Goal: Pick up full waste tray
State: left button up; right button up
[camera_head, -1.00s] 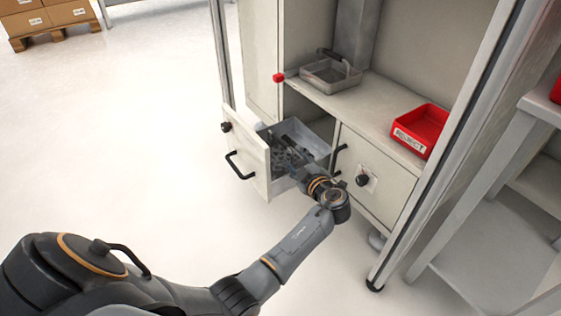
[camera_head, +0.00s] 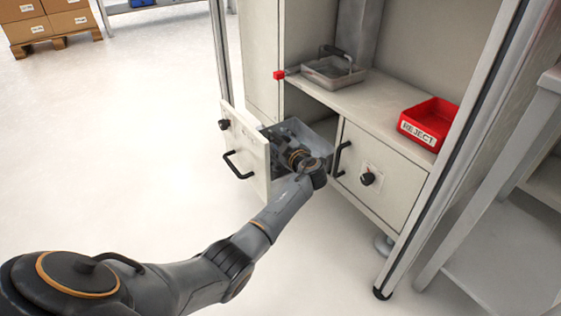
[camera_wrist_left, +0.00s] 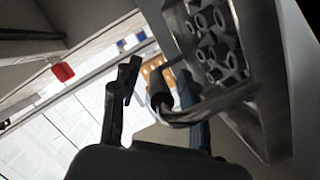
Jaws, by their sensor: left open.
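The grey metal waste tray (camera_wrist_left: 252,120) sits in the pulled-out drawer (camera_head: 243,150) and holds several round, hollow metal parts (camera_wrist_left: 210,35). In the head view my arm hides much of the tray (camera_head: 322,132). Its bent metal handle with a dark grip (camera_wrist_left: 161,92) shows in the left wrist view. My left gripper (camera_wrist_left: 153,100) is open, with the dark grip appearing between its two fingers; I cannot tell whether they touch it. In the head view the left gripper (camera_head: 280,142) is down in the drawer, its fingers mostly hidden. My right gripper is not in view.
An empty-looking grey tray (camera_head: 333,73) with a handle and a red REJECT bin (camera_head: 430,123) stand on the shelf above. The floor at left is clear.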

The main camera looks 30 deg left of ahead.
pick_arm(q)
grip_shut()
jog(key=shift+r, duration=0.15)
